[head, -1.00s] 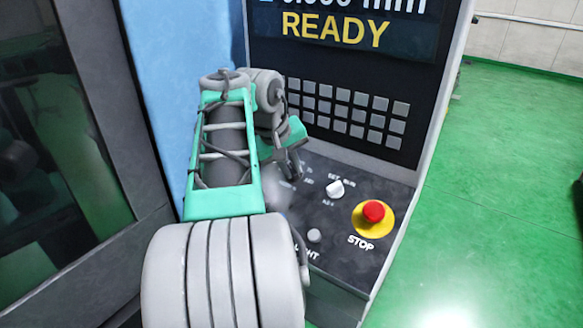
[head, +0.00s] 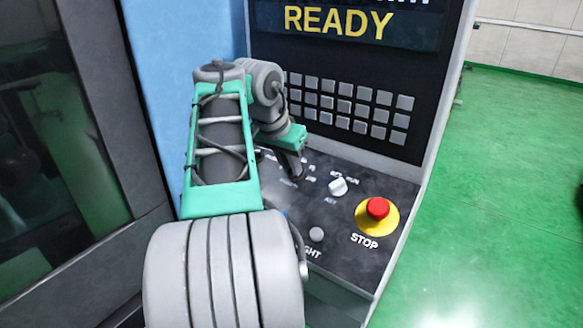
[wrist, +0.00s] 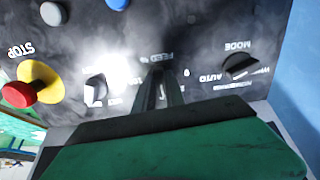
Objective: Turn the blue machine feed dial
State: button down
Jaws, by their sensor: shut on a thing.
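My gripper (head: 297,174) reaches down to the dark control panel (head: 318,222) of the blue-sided machine. In the wrist view its narrow dark fingers (wrist: 160,84) are together at the FEED label (wrist: 157,58). They are shut on the feed dial, which they almost wholly hide, so its pointer and setting cannot be read. The panel lettering appears upside down in the wrist view. A dark MODE knob (wrist: 240,65) is on one side of the fingers, and a key switch (wrist: 97,88) is on the other, both apart from them.
The key switch is white in the head view (head: 338,187). A red stop button (head: 377,209) on a yellow disc stands at the panel's right. A grey button (head: 316,234) is nearer the front. A keypad (head: 350,105) and READY screen (head: 335,22) rise behind.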

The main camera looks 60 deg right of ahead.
jog(key=m+b, duration=0.1)
jog(key=m, duration=0.3)
jog(key=shift+w+f+m, duration=0.1)
jog(key=shift+f+m, duration=0.05)
jog(key=shift+m, duration=0.15)
jog(key=m+b, duration=0.2)
jog(key=m, duration=0.2)
jog(key=shift+d+m, duration=0.1)
jog(key=shift+m, duration=0.3)
jog(key=c, duration=1.4)
grip_release()
jog(key=shift+r, duration=0.25)
jog(key=p+v, duration=0.5)
jog(key=v, duration=0.2)
jog(key=shift+r, duration=0.3)
